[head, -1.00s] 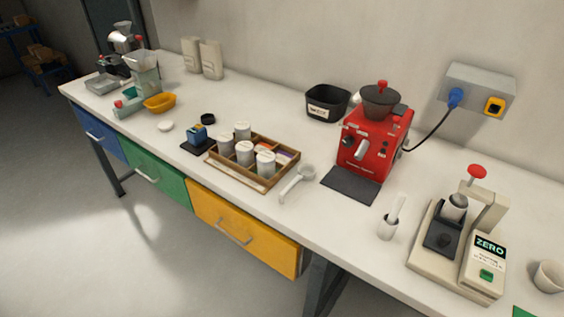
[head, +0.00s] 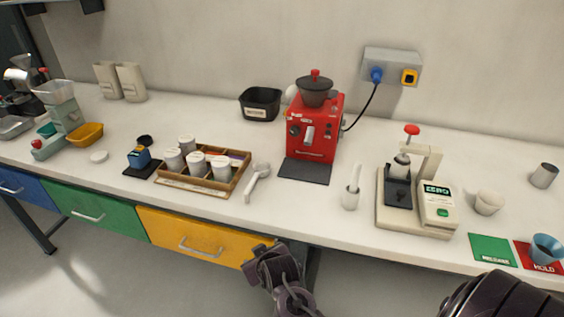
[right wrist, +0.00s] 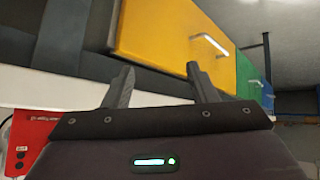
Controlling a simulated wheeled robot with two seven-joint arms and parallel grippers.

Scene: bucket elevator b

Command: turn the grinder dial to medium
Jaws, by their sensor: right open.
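The red grinder (head: 325,134) with a dark hopper on top stands on the counter, right of centre in the head view. Its front carries a pale lever-like knob (head: 308,135) and a small dark round knob (head: 294,130); I cannot read any setting. Part of a red housing (right wrist: 32,140) shows at the lower left of the right wrist view. My right gripper (head: 264,258) is below the counter's front edge by the yellow drawer, well apart from the grinder. Its two fingers (right wrist: 160,70) are apart and empty in the right wrist view. My left gripper is not in view.
A dark mat (head: 305,172) lies before the grinder. The scoop (head: 257,180), canister tray (head: 239,171) and black bin (head: 262,103) are to its left. A cord runs to the wall box (head: 392,65).

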